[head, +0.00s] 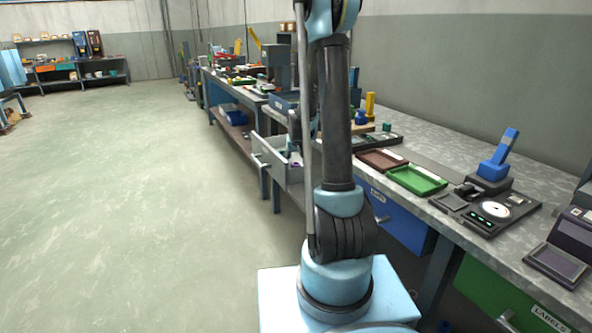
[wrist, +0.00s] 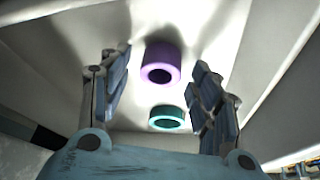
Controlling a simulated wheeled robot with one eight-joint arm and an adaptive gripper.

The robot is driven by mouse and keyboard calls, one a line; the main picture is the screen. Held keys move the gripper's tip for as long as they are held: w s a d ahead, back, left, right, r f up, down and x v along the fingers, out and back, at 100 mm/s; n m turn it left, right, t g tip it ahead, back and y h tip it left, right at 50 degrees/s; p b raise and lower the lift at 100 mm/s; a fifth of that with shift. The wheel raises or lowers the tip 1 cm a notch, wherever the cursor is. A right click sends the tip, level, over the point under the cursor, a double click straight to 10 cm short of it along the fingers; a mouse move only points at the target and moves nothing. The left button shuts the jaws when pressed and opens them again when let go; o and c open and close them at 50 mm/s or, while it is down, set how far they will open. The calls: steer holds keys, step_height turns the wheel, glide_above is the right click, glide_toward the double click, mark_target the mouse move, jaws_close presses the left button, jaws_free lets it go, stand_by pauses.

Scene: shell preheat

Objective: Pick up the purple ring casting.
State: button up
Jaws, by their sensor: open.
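The purple ring casting (wrist: 162,55) lies in an open, pale drawer, near its middle in the wrist view. A small purple spot in the drawer (head: 264,156) shows in the head view, partly behind my arm. A teal ring (wrist: 168,112) lies close to the purple one, lower in the wrist picture. My gripper (wrist: 160,66) is open and empty. Its fingers stand on either side of the purple ring in the picture, with a gap at each side. I cannot tell how far the fingertips are above the drawer floor.
The drawer walls rise close around my gripper. Above it runs a long workbench (head: 440,143) with a green tray (head: 417,180), a brown tray (head: 381,160) and a scale-like device (head: 487,211). A closed blue drawer (head: 405,225) is nearer. The floor at left is clear.

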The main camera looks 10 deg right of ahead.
steer(key=c, duration=1.1)
steer(key=shift+c, duration=0.2)
